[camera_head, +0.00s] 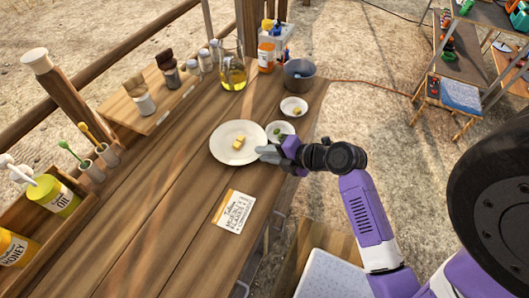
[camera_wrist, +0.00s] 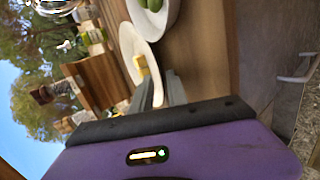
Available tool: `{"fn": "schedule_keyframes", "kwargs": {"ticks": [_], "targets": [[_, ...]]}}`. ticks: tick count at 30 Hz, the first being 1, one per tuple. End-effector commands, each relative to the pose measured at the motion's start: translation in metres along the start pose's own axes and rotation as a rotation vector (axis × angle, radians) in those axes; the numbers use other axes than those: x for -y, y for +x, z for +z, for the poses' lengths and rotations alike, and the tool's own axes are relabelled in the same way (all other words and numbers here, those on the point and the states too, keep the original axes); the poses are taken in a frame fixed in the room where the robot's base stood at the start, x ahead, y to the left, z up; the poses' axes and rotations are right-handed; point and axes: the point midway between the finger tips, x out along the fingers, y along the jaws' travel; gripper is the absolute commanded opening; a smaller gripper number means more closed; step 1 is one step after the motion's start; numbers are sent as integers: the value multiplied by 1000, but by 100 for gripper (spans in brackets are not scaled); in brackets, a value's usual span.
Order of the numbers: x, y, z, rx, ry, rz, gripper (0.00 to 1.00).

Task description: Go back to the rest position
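My gripper (camera_head: 268,153), with grey fingers on a purple and black wrist, is over the right rim of a white plate (camera_head: 227,153). A yellow piece of food (camera_head: 238,143) lies on that plate, left of the fingertips. In the wrist view the two fingers (camera_wrist: 160,90) stand apart with nothing between them, and the yellow piece (camera_wrist: 141,66) shows beyond them. My forearm reaches in from the lower right over the table edge.
The wooden table (camera_head: 160,220) carries a small bowl (camera_head: 280,127) and another bowl (camera_head: 294,101) near my gripper. A grey pot (camera_head: 299,70), oil jug (camera_head: 232,75) and bottles stand at the back. A printed card (camera_head: 233,211) lies in front. A white-topped box (camera_head: 328,275) is below my arm.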

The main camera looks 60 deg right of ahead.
Motion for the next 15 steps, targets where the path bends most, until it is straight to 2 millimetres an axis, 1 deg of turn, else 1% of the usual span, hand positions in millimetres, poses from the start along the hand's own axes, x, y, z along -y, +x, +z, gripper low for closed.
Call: {"fn": "schedule_keyframes", "kwargs": {"ticks": [1, 9, 12, 15], "targets": [[6, -6, 0, 1, 2, -9, 28], [3, -49, 0, 2, -2, -3, 28], [1, -62, 0, 2, -1, 1, 28], [0, -69, 0, 1, -1, 1, 28]]}}
